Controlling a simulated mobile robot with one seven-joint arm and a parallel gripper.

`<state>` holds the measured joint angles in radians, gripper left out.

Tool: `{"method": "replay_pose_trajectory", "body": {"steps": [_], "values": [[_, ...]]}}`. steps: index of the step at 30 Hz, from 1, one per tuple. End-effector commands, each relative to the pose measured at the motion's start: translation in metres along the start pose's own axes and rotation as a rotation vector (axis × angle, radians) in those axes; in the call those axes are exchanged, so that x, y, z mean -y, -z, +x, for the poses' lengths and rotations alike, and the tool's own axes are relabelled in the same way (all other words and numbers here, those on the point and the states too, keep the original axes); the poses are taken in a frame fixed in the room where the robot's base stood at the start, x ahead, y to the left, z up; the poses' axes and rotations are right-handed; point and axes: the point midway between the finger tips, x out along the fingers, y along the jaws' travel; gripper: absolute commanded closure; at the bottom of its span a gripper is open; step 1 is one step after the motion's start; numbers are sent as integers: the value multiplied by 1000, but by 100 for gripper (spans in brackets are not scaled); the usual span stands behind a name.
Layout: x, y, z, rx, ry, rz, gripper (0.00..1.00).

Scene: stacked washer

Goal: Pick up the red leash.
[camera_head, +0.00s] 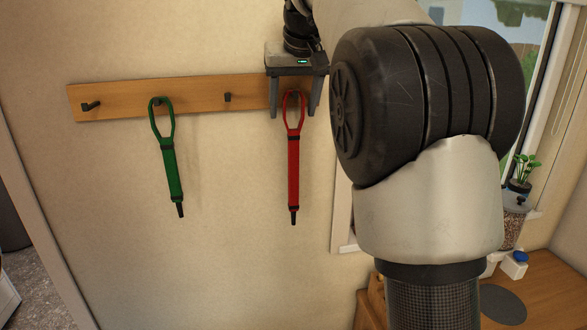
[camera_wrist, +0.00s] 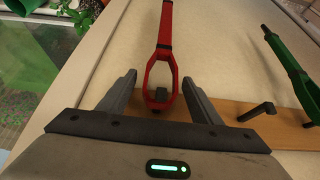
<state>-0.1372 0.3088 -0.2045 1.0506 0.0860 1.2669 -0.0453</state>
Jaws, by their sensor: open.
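The red leash (camera_head: 293,165) hangs by its loop from a hook on the wooden rack, on the wall. It also shows in the wrist view (camera_wrist: 164,72), with its loop around a dark hook. My gripper (camera_head: 294,112) is open, with one finger on each side of the red loop. In the wrist view the fingers (camera_wrist: 160,90) are apart from the loop, with a gap on both sides.
The wooden rack (camera_head: 200,95) has several dark hooks. A green leash (camera_head: 171,170) hangs to the left of the red one; it also shows at the right of the wrist view (camera_wrist: 293,65). A window, a plant (camera_head: 524,168) and a wooden counter (camera_head: 545,285) are at the right.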

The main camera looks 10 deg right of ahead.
Motion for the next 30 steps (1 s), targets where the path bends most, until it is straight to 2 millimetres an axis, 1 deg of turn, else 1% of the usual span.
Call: {"method": "replay_pose_trajectory", "body": {"steps": [5,9,12,17,18,20,27,28,30], "values": [[0,-10,27,3,0,0,41],[0,-8,43,2,0,0,41],[0,-8,46,1,0,0,41],[0,-8,46,0,0,0,41],[0,-8,46,0,0,0,45],[0,-8,46,0,0,0,55],[0,-8,46,0,0,0,95],[0,-8,46,0,0,0,99],[0,-8,46,0,0,0,99]]}}
